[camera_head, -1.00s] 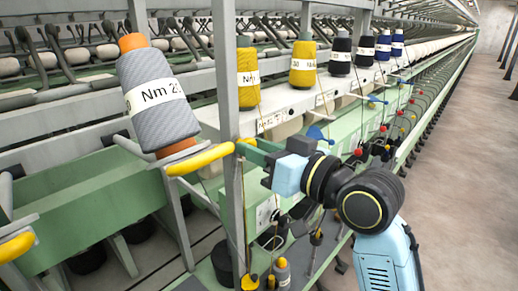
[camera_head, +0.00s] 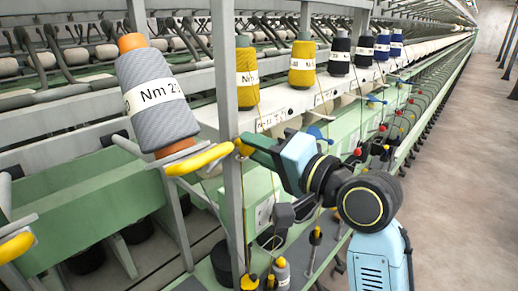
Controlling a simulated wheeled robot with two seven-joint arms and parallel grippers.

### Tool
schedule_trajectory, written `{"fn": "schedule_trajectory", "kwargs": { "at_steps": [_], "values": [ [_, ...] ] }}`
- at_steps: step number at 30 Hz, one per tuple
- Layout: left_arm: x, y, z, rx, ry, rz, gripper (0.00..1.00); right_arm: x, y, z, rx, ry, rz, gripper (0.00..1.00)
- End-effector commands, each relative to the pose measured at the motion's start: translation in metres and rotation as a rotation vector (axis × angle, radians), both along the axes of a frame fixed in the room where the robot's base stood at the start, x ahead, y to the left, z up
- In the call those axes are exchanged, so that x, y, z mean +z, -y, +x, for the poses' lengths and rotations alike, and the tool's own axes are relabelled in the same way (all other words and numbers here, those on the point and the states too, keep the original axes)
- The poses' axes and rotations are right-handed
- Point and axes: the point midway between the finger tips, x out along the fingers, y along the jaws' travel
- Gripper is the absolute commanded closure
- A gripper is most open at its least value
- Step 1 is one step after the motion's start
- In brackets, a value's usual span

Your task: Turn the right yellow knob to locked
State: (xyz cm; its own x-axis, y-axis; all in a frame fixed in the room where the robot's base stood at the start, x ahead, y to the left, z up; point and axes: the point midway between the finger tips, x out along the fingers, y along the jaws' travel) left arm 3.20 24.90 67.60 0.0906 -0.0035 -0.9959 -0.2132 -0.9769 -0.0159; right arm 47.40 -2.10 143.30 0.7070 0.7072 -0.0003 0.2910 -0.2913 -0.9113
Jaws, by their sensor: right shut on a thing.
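The right yellow knob (camera_head: 243,148) is a small yellow piece just right of the grey upright post, mostly hidden by my fingers. My right gripper (camera_head: 249,147) reaches in from the right, its green fingers shut on this knob. Its light blue body is tilted, with the dark wrist behind it. A curved yellow handle (camera_head: 198,159) lies left of the post, under a large grey yarn cone. My left gripper is not in view.
The grey yarn cone (camera_head: 156,98) with a paper label leans left of the grey post (camera_head: 229,125). Two yellow cones and several dark and blue ones line the white rail. Another yellow handle (camera_head: 15,247) is at the lower left. The concrete floor (camera_head: 455,190) on the right is clear.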

Motion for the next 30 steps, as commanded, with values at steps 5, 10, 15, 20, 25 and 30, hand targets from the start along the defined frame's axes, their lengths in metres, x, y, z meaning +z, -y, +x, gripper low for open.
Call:
{"fn": "schedule_trajectory", "kwargs": {
  "at_steps": [5, 10, 15, 20, 25, 30],
  "values": [
    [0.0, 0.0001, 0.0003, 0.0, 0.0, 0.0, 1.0, 0.0003, 0.0001, 0.0002, -0.001, -0.107, 0.112, 0.92],
    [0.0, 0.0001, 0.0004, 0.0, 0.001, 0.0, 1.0, -0.0001, 0.0004, 0.0004, -0.001, -0.193, 0.196, 0.92],
    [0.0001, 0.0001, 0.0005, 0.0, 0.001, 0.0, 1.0, -0.0003, 0.0004, 0.0004, -0.001, -0.254, 0.258, 0.92],
    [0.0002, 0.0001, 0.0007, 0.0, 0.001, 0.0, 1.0, -0.0004, 0.0004, 0.0004, -0.001, -0.29, 0.295, 0.92],
    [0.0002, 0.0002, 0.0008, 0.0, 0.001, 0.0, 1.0, -0.0005, 0.0005, 0.0003, -0.001, -0.306, 0.311, 0.92],
    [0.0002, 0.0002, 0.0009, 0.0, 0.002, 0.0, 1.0, -0.0006, 0.0005, 0.0004, -0.001, -0.311, 0.314, 0.92]
  ]
}}
